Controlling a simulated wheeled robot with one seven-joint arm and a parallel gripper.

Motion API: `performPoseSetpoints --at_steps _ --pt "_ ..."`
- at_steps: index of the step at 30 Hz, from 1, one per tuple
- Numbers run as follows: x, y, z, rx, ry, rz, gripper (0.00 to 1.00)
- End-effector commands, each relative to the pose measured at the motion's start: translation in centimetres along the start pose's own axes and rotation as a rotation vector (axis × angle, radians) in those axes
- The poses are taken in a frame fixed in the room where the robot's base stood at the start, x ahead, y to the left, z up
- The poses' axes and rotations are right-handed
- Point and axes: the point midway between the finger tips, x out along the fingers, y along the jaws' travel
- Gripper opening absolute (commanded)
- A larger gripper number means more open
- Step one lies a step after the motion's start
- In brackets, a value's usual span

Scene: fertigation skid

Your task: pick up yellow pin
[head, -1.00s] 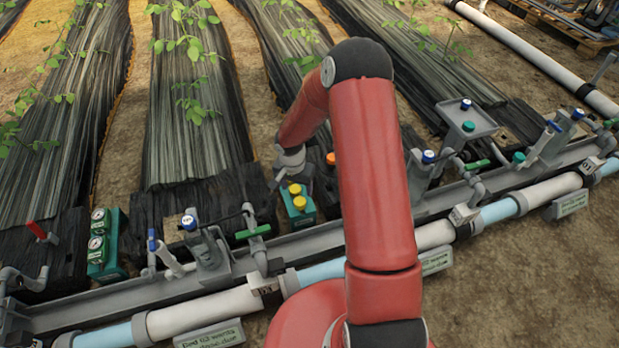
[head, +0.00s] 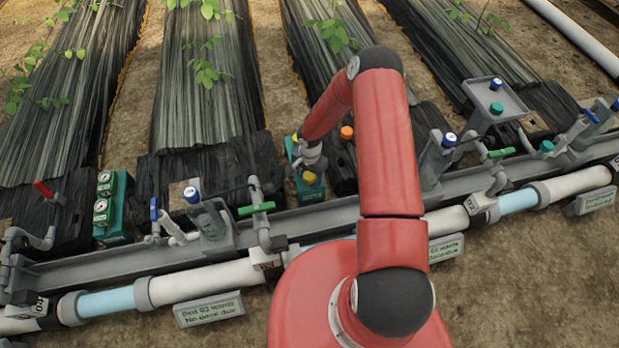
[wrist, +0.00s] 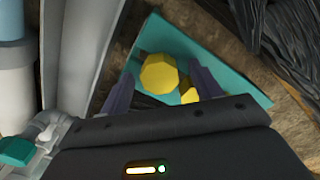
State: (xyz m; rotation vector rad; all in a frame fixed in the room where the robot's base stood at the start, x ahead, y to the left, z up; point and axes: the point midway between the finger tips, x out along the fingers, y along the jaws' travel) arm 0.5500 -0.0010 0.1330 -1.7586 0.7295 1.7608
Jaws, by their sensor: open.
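The teal block (head: 308,195) stands behind the grey channel in the head view, with a yellow pin (head: 309,178) at its near end and another yellow top (head: 297,137) at its far end, partly hidden by my arm. My gripper (head: 312,157) is over the block. In the wrist view my gripper (wrist: 162,76) is open, its two dark fingers on either side of a faceted yellow pin (wrist: 159,72). Another yellow piece (wrist: 187,92) shows beside it on the teal block (wrist: 235,92), partly covered by the gripper. I cannot tell whether a finger touches the pin.
An orange knob (head: 347,132) stands right of the block. Left are a green-handled valve (head: 257,208), a blue-capped fitting (head: 192,194) and a teal box with gauges (head: 114,205). A grey channel (head: 330,212) and white pipe (head: 205,283) run across the front.

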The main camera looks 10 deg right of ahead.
Motion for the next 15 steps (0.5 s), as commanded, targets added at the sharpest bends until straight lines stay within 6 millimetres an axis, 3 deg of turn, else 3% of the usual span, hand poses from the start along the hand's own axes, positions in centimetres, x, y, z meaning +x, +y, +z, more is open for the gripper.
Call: performPoseSetpoints --at_steps 7,15 --pt "0.17 -0.03 -0.04 0.0 0.001 -0.001 0.64" --pt "0.16 -0.02 -0.03 0.0 0.001 -0.001 0.3"
